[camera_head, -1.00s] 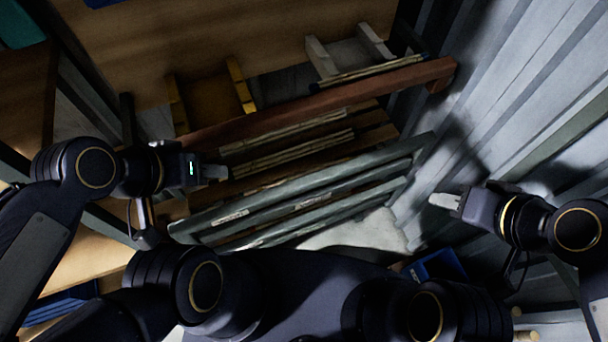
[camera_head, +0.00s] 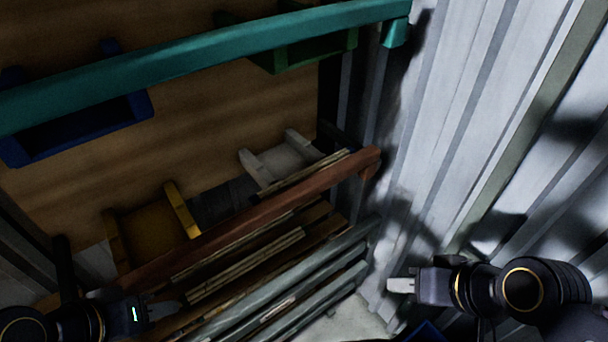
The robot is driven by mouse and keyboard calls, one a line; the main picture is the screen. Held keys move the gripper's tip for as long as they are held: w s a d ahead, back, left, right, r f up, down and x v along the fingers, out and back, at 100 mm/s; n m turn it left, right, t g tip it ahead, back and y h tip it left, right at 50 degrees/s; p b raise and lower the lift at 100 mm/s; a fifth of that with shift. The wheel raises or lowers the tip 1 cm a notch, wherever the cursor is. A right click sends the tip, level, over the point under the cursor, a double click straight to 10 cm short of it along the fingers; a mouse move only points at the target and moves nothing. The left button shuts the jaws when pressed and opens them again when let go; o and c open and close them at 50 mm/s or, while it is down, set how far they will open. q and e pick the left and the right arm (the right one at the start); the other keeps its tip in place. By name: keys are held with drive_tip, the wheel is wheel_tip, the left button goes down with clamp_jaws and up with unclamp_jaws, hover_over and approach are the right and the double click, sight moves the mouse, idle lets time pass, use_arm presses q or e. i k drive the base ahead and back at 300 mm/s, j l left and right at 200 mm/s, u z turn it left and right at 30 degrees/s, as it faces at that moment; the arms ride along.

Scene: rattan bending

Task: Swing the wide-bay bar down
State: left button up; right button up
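A teal bar (camera_head: 230,48) runs across the top of the view, ending in a short downturned piece near the right wall. A reddish-brown bar (camera_head: 250,220) runs diagonally below it, in front of the lower bay. I cannot tell from the picture which one is the wide-bay bar. My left gripper (camera_head: 165,307) is at the lower left, below the reddish-brown bar and far from the teal one. My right gripper (camera_head: 397,285) is at the lower right, near the metal wall and apart from both bars. Whether either pair of fingers is open is unclear; neither visibly holds anything.
Behind the teal bar are a blue holder (camera_head: 85,130) and a green holder (camera_head: 305,50). A yellow holder (camera_head: 155,230) and a grey one (camera_head: 280,160) stand lower. Long thin rods (camera_head: 245,265) and grey-green rails (camera_head: 290,300) lie below. A corrugated metal wall (camera_head: 460,130) bounds the right.

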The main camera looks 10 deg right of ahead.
sight(367, 229)
drive_tip(key=u, duration=0.3)
drive_tip(key=k+j+z, duration=0.3)
drive_tip(key=k+j, duration=0.1)
drive_tip(key=k, duration=0.75)
